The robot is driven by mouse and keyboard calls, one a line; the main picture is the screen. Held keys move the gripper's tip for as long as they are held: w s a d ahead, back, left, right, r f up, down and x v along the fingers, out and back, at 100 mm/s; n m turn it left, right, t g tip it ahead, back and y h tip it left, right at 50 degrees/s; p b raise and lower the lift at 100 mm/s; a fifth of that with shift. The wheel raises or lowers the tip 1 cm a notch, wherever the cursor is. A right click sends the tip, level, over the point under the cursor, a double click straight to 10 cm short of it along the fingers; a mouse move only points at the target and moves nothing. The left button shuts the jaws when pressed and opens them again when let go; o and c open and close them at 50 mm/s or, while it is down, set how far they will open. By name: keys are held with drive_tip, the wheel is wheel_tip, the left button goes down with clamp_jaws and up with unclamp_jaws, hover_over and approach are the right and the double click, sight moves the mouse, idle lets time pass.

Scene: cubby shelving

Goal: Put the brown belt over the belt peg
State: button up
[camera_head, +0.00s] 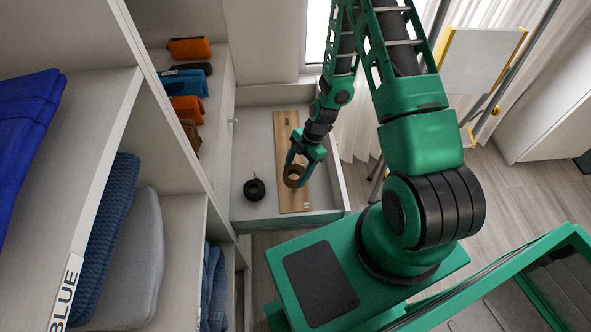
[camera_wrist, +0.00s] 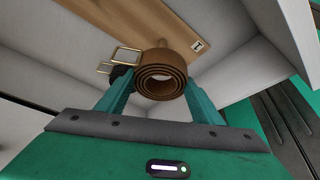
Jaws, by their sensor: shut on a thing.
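The brown belt (camera_head: 294,182) is a rolled coil held in my gripper (camera_head: 298,172), over the open drawer in the head view. In the wrist view the coil (camera_wrist: 160,72) sits between the two green fingers of my gripper (camera_wrist: 158,88), with its spiral end facing the camera. A wooden board (camera_head: 288,140) lies along the drawer. A small label (camera_wrist: 197,45) is on the board.
A black rolled belt (camera_head: 254,189) lies in the drawer, left of the board. The drawer's front wall (camera_head: 285,221) and side walls stand around it. Shelves at left hold folded clothes (camera_head: 105,235) and several rolled items (camera_head: 187,82). The drawer floor around the black belt is clear.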

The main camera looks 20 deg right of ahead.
drive_tip(key=shift+f, duration=4.55)
drive_tip(key=o, duration=1.2)
drive_tip(key=v, duration=1)
drive_tip(key=shift+d+r, duration=0.25)
drive_tip(key=shift+r, duration=0.05)
drive_tip(key=shift+w, duration=0.1)
